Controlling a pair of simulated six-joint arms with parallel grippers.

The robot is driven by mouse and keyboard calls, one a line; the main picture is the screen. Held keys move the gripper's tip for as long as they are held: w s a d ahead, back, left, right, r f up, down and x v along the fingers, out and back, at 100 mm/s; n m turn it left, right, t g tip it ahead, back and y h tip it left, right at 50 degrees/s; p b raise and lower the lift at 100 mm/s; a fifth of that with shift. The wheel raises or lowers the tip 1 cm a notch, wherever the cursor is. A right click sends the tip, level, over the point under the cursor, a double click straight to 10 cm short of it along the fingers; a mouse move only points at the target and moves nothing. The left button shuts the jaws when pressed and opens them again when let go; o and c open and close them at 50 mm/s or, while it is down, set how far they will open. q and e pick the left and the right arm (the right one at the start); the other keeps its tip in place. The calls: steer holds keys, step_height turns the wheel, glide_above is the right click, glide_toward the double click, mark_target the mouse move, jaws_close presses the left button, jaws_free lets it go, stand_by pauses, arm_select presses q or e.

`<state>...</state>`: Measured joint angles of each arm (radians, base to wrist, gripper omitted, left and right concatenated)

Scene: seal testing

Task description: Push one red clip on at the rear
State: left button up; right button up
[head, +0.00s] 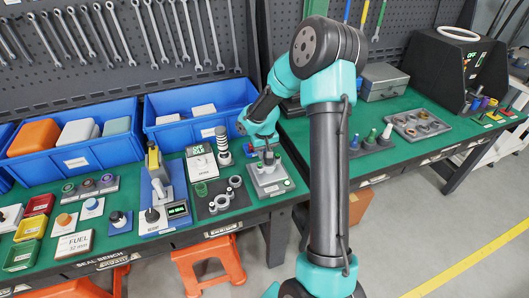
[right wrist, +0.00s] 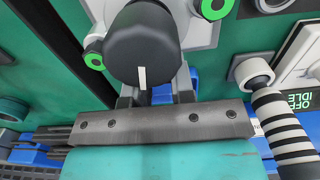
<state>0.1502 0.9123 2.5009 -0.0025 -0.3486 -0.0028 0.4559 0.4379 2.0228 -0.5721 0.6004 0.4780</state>
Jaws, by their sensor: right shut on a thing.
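My right gripper (head: 262,148) is low over a grey fixture block (head: 271,184) near the table's front edge. In the right wrist view a large black knob (right wrist: 145,45) with a white pointer line sits at the fingers (right wrist: 155,95). The fingers are shut around the knob or its stem; the knob hides their tips. My left gripper is not in view.
A black mat with grey rings (head: 221,197) lies left of the fixture. A black-and-white striped post (head: 223,146) stands close to the gripper, also in the right wrist view (right wrist: 285,130). Blue bins (head: 72,145) line the back. Green table shows right of the fixture.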

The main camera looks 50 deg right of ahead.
steer(key=shift+f, duration=0.2)
steer(key=o, duration=1)
steer(key=shift+r, duration=0.1)
steer(key=shift+r, duration=3.4)
